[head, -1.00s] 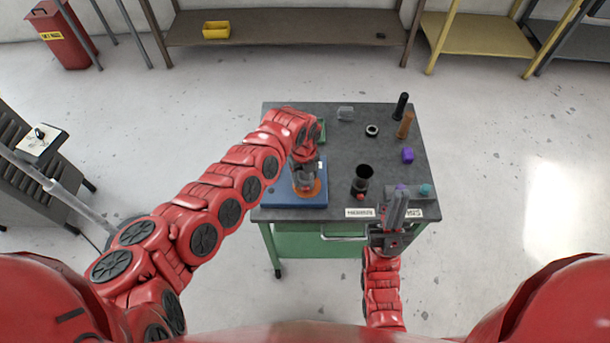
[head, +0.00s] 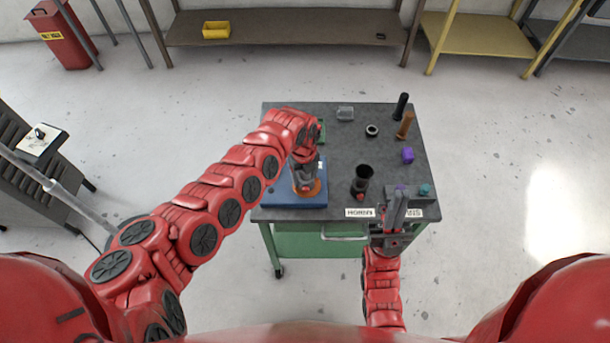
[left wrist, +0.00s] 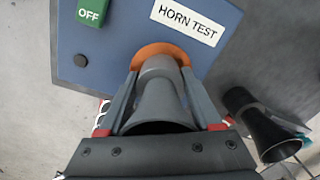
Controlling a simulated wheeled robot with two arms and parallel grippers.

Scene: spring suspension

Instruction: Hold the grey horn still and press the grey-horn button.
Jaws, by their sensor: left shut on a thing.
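The grey horn (left wrist: 158,95) stands on an orange disc (left wrist: 160,52) on the blue board (left wrist: 115,55), which carries a HORN TEST label. My left gripper (head: 307,182) is shut on the horn, with a finger on either side of it in the left wrist view (left wrist: 158,98). The horn is mostly hidden by the gripper in the head view. My right gripper (head: 399,205) is at the table's front right, its fingers close together and looking shut. Just beyond it is a grey box with a teal knob or button (head: 425,190). I cannot tell which button belongs to the grey horn.
A black horn (head: 363,177) stands right of the board.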

